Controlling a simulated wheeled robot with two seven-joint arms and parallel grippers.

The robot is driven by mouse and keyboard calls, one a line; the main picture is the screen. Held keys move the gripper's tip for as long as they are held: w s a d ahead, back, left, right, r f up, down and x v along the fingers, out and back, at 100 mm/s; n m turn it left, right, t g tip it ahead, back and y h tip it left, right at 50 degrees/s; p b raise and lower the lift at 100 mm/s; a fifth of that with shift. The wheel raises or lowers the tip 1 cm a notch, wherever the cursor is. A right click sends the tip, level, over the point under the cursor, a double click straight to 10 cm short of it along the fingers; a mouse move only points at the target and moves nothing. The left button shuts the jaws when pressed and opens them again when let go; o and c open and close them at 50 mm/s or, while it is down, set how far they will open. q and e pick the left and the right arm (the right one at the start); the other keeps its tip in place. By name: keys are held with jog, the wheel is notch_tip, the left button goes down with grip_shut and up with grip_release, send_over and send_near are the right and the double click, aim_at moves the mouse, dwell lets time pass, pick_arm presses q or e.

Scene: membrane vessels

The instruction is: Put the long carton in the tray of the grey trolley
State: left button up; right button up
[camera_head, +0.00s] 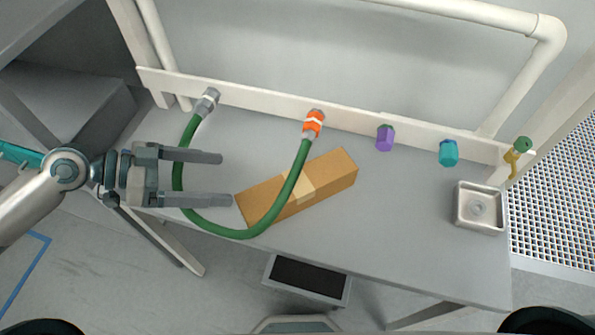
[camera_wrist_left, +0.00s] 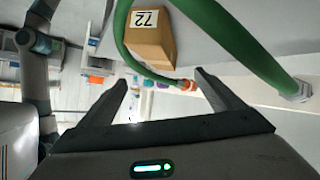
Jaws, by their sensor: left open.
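The long brown carton (camera_head: 333,175) lies at a slant on the grey bench, with a paler band around its middle. A green hose (camera_head: 240,233) loops in front of it and crosses over it in the head view. My left gripper (camera_head: 226,179) is open and empty, left of the carton, its fingers pointing right across the hose's left side. In the left wrist view, the carton (camera_wrist_left: 152,47) shows a white "72" label beyond the open fingers (camera_wrist_left: 160,80), and the hose passes close by. No grey trolley tray can be made out for certain. My right gripper is out of view.
The hose joins a grey fitting (camera_head: 207,101) and an orange one (camera_head: 314,123) on the rear rail. Purple (camera_head: 385,138) and teal (camera_head: 448,153) caps follow. A dark-topped grey box (camera_head: 308,277) stands below the front edge.

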pick_arm(q)
jog(key=p, duration=0.6)
send_near(285, 182)
jog(key=x, duration=0.5)
jog(key=shift+d, duration=0.2)
jog(key=shift+d+f, duration=0.3)
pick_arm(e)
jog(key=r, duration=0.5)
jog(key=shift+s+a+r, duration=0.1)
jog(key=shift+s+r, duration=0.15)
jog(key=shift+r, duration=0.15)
